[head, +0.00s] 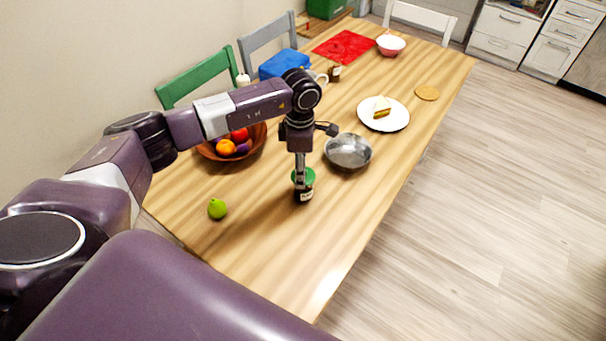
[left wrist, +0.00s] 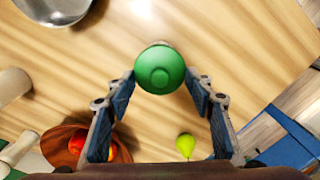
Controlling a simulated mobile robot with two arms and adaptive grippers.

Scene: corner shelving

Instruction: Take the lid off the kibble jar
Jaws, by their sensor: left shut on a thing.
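The kibble jar (head: 306,197) is a small dark jar with a pale label, standing on the wooden table in the head view. Its round green lid (head: 311,176) is at the top of the jar, with a raised knob seen from above in the left wrist view (left wrist: 160,68). My left gripper (head: 301,178) points down from above and is shut on the lid, with one fingertip at each side of it. The lid hides most of the jar from the wrist camera. I cannot tell whether there is a gap between lid and jar. My right gripper is out of view.
A metal bowl (head: 348,151) stands just right of the jar. A green fruit (head: 217,209) and a wooden fruit bowl (head: 257,146) are to the left. A cake plate (head: 396,116) is farther back. The table in front of the jar is clear.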

